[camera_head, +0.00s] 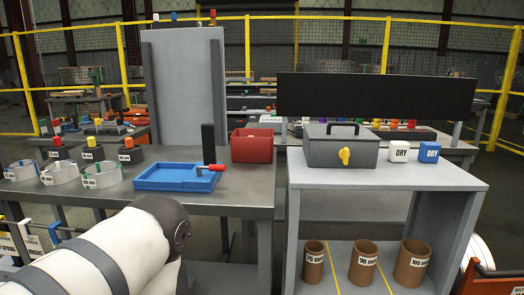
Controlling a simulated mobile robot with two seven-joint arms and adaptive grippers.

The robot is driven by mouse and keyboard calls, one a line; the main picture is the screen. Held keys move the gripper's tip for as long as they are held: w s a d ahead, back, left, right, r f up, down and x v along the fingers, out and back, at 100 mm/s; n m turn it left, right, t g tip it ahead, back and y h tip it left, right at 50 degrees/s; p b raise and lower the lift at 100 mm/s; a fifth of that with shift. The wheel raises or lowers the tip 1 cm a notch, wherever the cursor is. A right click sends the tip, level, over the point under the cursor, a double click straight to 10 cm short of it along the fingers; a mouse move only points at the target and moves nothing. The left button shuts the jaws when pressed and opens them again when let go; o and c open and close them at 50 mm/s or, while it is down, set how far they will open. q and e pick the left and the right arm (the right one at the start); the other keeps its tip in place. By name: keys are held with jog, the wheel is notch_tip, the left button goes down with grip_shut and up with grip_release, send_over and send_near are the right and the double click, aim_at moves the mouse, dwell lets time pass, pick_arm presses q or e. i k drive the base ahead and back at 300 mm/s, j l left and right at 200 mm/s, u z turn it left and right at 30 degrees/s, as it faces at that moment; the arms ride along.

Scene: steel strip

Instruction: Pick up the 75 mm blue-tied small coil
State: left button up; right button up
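Three small silvery ring coils stand in a row at the left end of the grey table: a left one (20,170), a middle one (60,173) and a right one (101,175). Each carries a small white label too small to read. Coloured tie marks are tiny; greenish ones show on the right coil, and I cannot tell which coil is blue-tied or 75 mm. A large white and dark arm link of mine fills the lower left, in front of the table. Neither gripper is in view.
A blue tray (160,178) with a red-handled part and a red bin (252,146) share the table (225,200). Dark labelled blocks (92,154) stand behind the coils. A grey box (340,150) tops the right bench; brown tubes (364,262) stand below.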

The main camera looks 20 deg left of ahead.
aim_at(27, 169)
jog(key=u, duration=2.1)
